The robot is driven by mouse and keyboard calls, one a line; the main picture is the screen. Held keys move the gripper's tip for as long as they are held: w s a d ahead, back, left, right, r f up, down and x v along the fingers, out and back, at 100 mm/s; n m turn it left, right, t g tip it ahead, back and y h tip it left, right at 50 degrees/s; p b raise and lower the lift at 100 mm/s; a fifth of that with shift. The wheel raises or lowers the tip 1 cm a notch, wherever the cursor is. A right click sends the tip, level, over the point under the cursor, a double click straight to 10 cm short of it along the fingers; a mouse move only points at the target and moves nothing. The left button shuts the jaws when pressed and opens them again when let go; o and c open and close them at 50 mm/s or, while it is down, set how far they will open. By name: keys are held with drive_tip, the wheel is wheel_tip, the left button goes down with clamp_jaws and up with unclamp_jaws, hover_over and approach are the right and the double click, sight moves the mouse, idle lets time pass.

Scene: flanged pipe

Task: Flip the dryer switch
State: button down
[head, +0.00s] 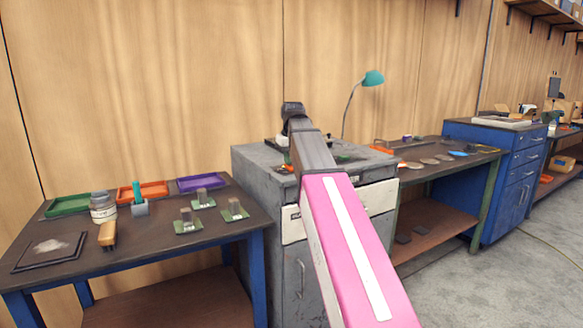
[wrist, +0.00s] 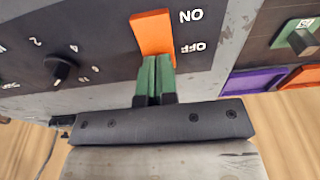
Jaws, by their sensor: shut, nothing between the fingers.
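The orange switch (wrist: 152,30) shows in the wrist view on a dark panel (wrist: 105,35), beside ON and OFF lettering that appears upside down. My gripper (wrist: 153,62) is shut, with its two green fingers pressed together and nothing between them. The fingertips are at the end of the switch near the OFF lettering, overlapping its edge; I cannot tell if they touch. In the head view the grey dryer cabinet (head: 262,180) stands in the middle, and my arm reaches over it and hides much of its top and front.
A black dial (wrist: 62,70) with numbers is on the same panel. The left table (head: 105,258) holds coloured trays, a jar (head: 103,207) and several green plates with metal blocks. A teal lamp (head: 372,78) rises behind the cabinet. A workbench (head: 445,162) and blue drawers (head: 505,160) stand right.

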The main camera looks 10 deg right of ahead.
drive_tip(key=shift+r, duration=3.45)
